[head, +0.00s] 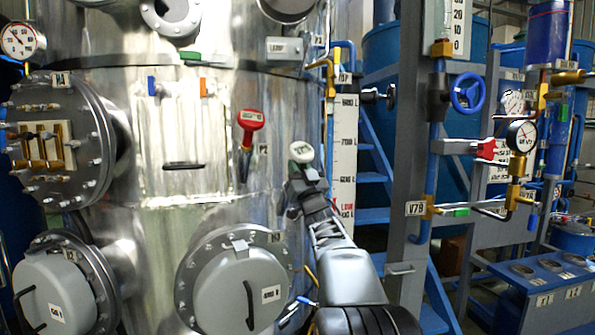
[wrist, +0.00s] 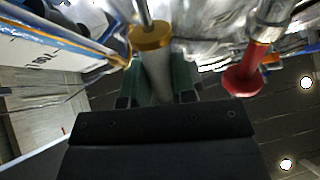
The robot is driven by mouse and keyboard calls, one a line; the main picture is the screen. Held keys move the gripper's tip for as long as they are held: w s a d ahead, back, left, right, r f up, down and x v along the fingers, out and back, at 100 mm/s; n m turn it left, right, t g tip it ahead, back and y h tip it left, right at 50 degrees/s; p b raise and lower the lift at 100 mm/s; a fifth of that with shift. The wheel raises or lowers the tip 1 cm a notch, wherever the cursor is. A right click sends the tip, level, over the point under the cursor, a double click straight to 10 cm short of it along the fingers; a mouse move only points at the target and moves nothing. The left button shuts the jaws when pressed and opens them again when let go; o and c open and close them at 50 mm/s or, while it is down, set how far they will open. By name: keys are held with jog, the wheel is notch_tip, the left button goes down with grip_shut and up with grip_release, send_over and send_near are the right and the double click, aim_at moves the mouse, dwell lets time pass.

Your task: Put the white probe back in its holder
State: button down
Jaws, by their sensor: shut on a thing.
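In the wrist view, the gripper's green-padded fingers (wrist: 157,85) close around the probe's grey body (wrist: 155,68), with a brass collar and thin rod beyond. The white probe's holder cannot be made out; whether the probe touches one cannot be told.
The steel tank (head: 225,140) fills the left, with a flanged port (head: 235,290) low beside my arm. A level scale (head: 343,150) and a blue-and-brass pipe (head: 329,80) stand close right of the probe. Blue stairs (head: 373,177) lie behind.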

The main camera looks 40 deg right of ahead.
aim_at(302, 158)
jog(key=shift+s+a+r, duration=0.15)
jog(key=shift+s+r, duration=0.45)
jog(key=shift+r, duration=0.15)
jog(key=shift+s+a+r, duration=0.1)
jog(key=shift+s+r, duration=0.5)
jog(key=shift+r, duration=0.15)
jog(key=s+a+f+b, duration=0.1)
jog(key=s+b, duration=0.3)
jog(key=s, duration=0.2)
jog(key=shift+s+a+f, duration=0.15)
jog(key=shift+s+f, duration=0.05)
jog(key=shift+f, duration=0.05)
dwell(0.7)
dwell(0.4)
